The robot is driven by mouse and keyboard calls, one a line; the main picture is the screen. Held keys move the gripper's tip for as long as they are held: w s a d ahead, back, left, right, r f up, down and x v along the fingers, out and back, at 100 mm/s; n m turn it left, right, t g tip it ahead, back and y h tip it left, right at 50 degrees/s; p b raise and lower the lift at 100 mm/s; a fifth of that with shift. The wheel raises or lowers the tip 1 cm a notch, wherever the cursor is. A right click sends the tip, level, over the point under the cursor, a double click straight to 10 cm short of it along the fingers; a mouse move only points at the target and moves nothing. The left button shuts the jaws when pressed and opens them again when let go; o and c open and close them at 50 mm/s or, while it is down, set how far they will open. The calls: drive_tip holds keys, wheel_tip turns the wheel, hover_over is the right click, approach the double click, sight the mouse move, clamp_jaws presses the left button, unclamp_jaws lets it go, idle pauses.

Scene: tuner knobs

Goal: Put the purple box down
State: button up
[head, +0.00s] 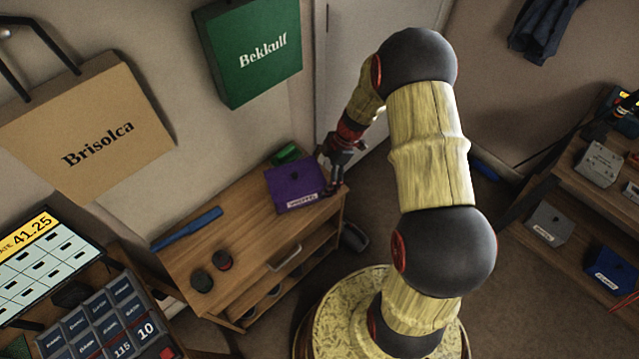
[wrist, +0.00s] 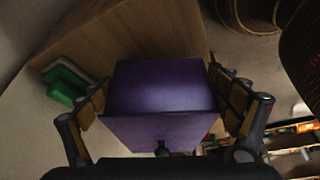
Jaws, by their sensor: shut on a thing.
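The purple box (head: 293,187) is at the right end of the wooden cabinet top in the head view, with a pale label on its front side. I cannot tell whether it touches the top or hangs just above it. My gripper (head: 338,172) is at its right side. In the wrist view the purple box (wrist: 160,92) sits between the two fingers of my gripper (wrist: 162,118), one on each side, and the fingers are shut on it. The wooden cabinet (head: 240,232) also shows behind the box in the wrist view (wrist: 130,38).
A green object (head: 286,153) lies behind the box. A shelf (head: 575,150) with several boxes stands at the right.

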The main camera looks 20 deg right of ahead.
wheel_tip(320, 180, down, 3)
drive_tip(key=shift+f+b, duration=0.15)
drive_tip(key=shift+b, duration=0.55)
drive_tip(key=o, duration=1.5)
drive_tip(key=shift+c, duration=0.2)
